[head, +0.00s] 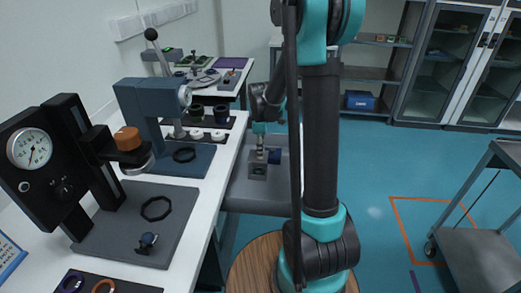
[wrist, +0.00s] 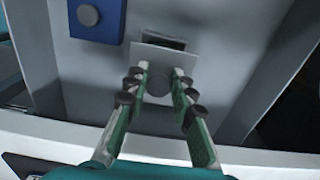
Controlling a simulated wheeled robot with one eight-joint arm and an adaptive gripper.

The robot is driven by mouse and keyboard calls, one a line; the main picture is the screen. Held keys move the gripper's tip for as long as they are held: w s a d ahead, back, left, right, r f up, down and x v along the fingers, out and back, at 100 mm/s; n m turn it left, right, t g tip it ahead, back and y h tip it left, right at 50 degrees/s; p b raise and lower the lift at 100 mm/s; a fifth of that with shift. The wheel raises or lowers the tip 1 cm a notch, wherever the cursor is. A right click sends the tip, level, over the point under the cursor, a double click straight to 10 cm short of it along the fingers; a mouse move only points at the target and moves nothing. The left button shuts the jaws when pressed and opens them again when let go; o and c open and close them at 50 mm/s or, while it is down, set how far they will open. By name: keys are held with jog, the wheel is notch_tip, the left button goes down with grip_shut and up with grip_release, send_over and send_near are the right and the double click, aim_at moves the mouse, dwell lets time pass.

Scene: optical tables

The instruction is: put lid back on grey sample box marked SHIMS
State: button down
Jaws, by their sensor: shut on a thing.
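The grey sample box (head: 257,173) stands on a grey surface beside the white bench in the head view, with a dark patch on its front; any lettering is too small to read. My gripper (head: 261,149) is directly above it, pointing down. In the wrist view my gripper (wrist: 158,86) is shut on the round dark knob of a grey square lid (wrist: 152,58). Beyond the lid's upper edge a dark opening (wrist: 165,42) shows, apparently the box's inside. Whether the lid touches the box rim, I cannot tell.
A blue box (head: 274,157) with a round grey knob stands close to the grey box; it also shows in the wrist view (wrist: 97,18). The white bench (head: 212,205) with instruments runs along the left. A grey cart (head: 470,250) stands at right.

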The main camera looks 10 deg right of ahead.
jog(key=shift+f, duration=3)
jog(key=shift+f, duration=0.15)
jog(key=c, duration=1.2)
grip_release()
jog(key=shift+o, duration=0.5)
jog(key=o, duration=0.4)
jog(key=shift+r, duration=3.5)
jog(key=shift+c, duration=0.2)
